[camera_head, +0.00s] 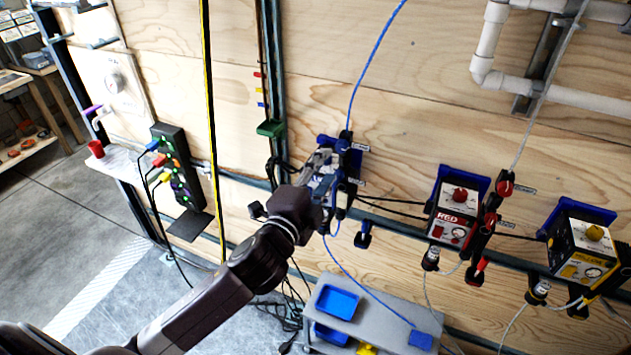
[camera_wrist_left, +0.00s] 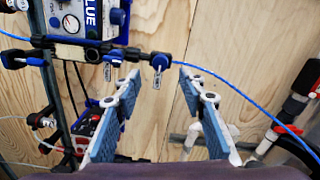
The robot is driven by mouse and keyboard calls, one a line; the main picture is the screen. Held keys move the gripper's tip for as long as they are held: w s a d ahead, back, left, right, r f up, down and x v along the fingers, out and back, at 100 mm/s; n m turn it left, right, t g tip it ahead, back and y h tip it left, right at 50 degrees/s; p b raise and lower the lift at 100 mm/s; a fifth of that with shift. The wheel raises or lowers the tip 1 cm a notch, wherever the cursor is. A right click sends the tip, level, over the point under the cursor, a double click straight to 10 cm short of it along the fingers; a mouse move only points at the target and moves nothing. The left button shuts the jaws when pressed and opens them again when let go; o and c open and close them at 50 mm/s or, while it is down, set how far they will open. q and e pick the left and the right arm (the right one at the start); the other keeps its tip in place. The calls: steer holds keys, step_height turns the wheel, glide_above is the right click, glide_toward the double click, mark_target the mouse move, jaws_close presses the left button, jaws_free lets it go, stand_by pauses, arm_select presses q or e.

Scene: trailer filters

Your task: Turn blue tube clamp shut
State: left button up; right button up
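My left gripper (camera_head: 325,168) is in front of the blue unit on the wall and hides much of it. In the left wrist view the gripper (camera_wrist_left: 160,72) is open, its two blue-padded fingers apart with nothing held. A blue tube clamp (camera_wrist_left: 158,62) with a small silver tag shows between and beyond the fingertips, at the right end of a black fitting. The blue tube (camera_wrist_left: 225,82) leaves it to the right; in the head view the tube (camera_head: 366,65) runs up the wall. The blue unit (camera_wrist_left: 72,20), marked BLUE, is at upper left. My right gripper is not in view.
A red unit (camera_head: 455,215) and a yellow unit (camera_head: 583,250) hang to the right on the same rail. White pipes (camera_head: 487,50) are at upper right. A grey cart (camera_head: 375,330) with a blue bin (camera_head: 337,301) stands below. A power strip (camera_head: 180,168) is at left.

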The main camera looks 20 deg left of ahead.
arm_select(q)
steer(key=shift+s+a+r, duration=0.1)
steer(key=shift+s, duration=2.5)
steer(key=s+a+f+n+g+y+b, duration=0.1)
steer(key=a+f+n+g+b, duration=0.15)
steer(key=f, duration=1.75)
steer(key=s+a+f+n+g+b, duration=0.15)
steer(key=f+g+b, duration=0.25)
steer(key=f, duration=1.6)
steer(key=s+a+f+n+g+b, duration=0.1)
steer(key=s+f+n+g+b, duration=0.1)
steer(key=s+f, duration=0.65)
steer(key=s+a+f+n+g+b, duration=0.1)
steer(key=s+f+n+g, duration=0.15)
steer(key=f, duration=1.05)
steer(key=s+d+f+n+g+b, duration=0.1)
steer(key=s+f+g, duration=0.1)
steer(key=s+f, duration=0.5)
steer(key=s+d+f+n+g+b, duration=0.1)
steer(key=s+f, duration=0.6)
steer(key=s, duration=0.7)
steer(key=s+d+f+n+g+b, duration=0.1)
steer(key=s+f+n+g+b, duration=0.1)
steer(key=s+f, duration=0.5)
steer(key=s+n+b, duration=0.1)
steer(key=s, duration=0.3)
steer(key=shift+f+g, duration=0.15)
steer(key=shift+g, duration=0.15)
